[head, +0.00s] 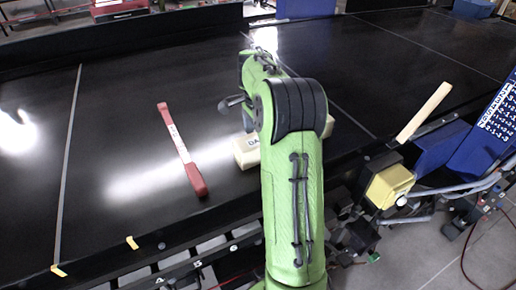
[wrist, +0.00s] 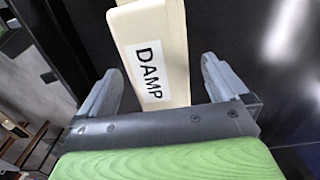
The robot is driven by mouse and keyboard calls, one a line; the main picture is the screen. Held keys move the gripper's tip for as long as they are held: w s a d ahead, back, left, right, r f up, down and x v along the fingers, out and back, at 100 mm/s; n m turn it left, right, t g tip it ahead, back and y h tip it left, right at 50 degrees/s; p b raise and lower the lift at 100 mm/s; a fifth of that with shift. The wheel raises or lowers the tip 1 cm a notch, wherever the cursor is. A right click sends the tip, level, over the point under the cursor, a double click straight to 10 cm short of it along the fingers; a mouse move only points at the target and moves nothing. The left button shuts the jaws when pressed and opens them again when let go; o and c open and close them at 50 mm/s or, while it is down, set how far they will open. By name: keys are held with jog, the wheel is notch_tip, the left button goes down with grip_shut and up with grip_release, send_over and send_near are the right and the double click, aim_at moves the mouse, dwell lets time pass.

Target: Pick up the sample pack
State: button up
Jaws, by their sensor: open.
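A cream block (wrist: 155,30) with a white label reading DAMP lies between the two fingers of my gripper (wrist: 162,80) in the wrist view. The fingers are open, with a gap on each side of the block. In the head view the cream block (head: 246,153) lies on the black belt, partly hidden behind my green arm; my gripper (head: 236,104) is largely hidden there too. A long red pack (head: 181,147) with a white label lies on the belt to the left. No readable label names either one as the sample pack.
The black conveyor belt (head: 110,120) is mostly clear, with thin pale cross lines. A dark rail runs along the front edge.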

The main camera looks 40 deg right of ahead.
notch_tip(320, 180, down, 4)
jog(key=shift+s+a+f+p, duration=0.1)
jog(key=shift+s+f+p, duration=0.05)
jog(key=shift+p, duration=0.2)
jog(key=shift+f, duration=0.35)
jog(key=shift+r, duration=0.1)
jog(key=c, duration=1.4)
notch_tip(320, 180, up, 10)
